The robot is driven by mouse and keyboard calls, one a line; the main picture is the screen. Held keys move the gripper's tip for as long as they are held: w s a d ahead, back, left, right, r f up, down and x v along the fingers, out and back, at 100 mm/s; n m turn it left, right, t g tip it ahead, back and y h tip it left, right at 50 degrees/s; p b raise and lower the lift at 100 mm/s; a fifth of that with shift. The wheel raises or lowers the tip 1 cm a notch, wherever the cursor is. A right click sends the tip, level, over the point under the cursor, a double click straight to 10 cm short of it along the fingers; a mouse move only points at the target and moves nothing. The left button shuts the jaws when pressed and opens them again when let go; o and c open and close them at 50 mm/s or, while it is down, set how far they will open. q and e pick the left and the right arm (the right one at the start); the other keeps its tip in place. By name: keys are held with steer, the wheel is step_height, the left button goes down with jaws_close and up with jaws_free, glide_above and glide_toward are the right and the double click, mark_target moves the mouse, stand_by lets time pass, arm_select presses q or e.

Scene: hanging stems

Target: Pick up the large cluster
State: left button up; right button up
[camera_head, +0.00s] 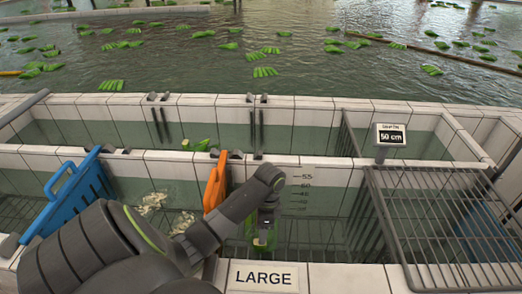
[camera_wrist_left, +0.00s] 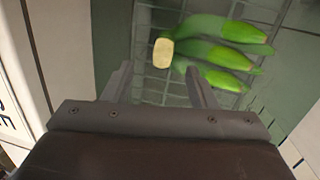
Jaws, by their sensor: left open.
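A green banana cluster (camera_wrist_left: 225,50) with a pale cut crown (camera_wrist_left: 163,52) lies over a wire grid in the tank in the left wrist view. In the head view it shows as a green patch (camera_head: 262,241) below my left gripper (camera_head: 264,222), behind the LARGE label. My left gripper (camera_wrist_left: 158,78) is open. The crown lies just beyond and between its fingertips, and the fingers of fruit spread to the right. No contact shows. In the head view my wrist hides part of the cluster. My right gripper is out of view.
An orange divider (camera_head: 215,182) stands left of my gripper, and a blue one (camera_head: 72,197) is farther left. The LARGE label (camera_head: 263,276) marks the near tiled rim. A metal rack (camera_head: 440,215) and a depth sign (camera_head: 391,136) are at right. Many clusters float in the back pool.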

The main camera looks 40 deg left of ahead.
arm_select(q)
steer(key=shift+s+f+p, duration=0.15)
steer(key=shift+f+p, duration=0.35)
steer(key=shift+f, duration=2.05)
steer(key=c, duration=1.1)
steer(key=shift+r, duration=0.1)
jaws_close()
